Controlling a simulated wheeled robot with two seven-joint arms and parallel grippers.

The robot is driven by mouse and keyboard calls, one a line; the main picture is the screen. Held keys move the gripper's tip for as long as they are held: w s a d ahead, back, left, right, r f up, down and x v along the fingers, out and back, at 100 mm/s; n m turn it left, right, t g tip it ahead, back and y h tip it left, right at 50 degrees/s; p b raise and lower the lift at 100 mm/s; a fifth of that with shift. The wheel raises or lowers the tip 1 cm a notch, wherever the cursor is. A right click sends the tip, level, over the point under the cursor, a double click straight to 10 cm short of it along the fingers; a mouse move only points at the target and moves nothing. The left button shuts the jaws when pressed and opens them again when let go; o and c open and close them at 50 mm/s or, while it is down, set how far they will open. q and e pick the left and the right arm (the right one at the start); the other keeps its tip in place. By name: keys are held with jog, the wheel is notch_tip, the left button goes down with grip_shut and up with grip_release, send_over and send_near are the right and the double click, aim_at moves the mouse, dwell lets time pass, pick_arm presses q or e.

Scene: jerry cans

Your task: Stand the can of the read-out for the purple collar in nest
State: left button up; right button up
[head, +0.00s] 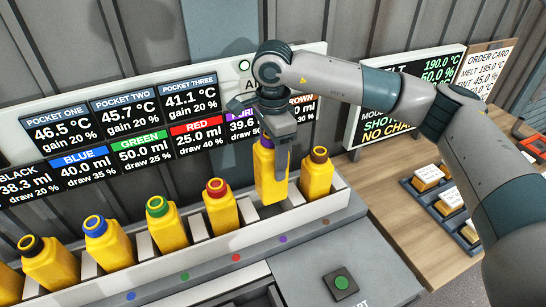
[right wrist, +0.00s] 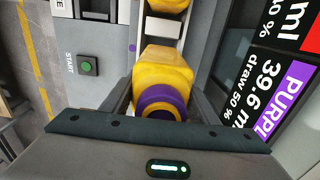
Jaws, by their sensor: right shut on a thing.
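The yellow can with the purple collar (right wrist: 160,98) is between the fingers of my right gripper (head: 277,132), which is shut on it from above. In the head view this can (head: 268,178) is upright over its place in the row, between the red-collared can (head: 221,208) and the brown-collared can (head: 317,175). It seems raised a little above its neighbours, with a dark gap below it. The purple read-out (right wrist: 283,100) shows 39.6 ml, draw 50 % in the right wrist view. My left gripper is not in view.
Green (head: 168,228), blue (head: 108,245) and black (head: 48,262) collared cans stand further left in the pale rack. Pocket panels (head: 125,110) hang behind. A green START button (head: 342,283) is in front. Small labelled blocks (head: 428,178) sit in a dark tray at right.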

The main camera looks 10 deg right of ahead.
aim_at(273, 187)
jog(key=shift+s+a+r, duration=0.1)
jog(key=shift+s+r, duration=0.1)
jog(key=shift+s, duration=0.25)
jog(key=shift+w+f, duration=0.25)
jog(key=shift+f, duration=0.35)
jog(key=shift+f+b, duration=0.3)
jog(key=shift+f, duration=0.55)
notch_tip(273, 187, down, 5)
jog(key=b, duration=0.5)
pick_arm(q)
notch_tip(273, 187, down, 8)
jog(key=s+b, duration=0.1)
jog(key=b, duration=0.1)
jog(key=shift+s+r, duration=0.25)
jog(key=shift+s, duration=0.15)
pick_arm(e)
jog(key=shift+f, duration=0.55)
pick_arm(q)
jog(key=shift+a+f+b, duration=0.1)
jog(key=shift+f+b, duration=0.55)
pick_arm(e)
jog(key=shift+f, duration=0.65)
jog(key=o, duration=1.1)
jog(key=shift+r, duration=0.1)
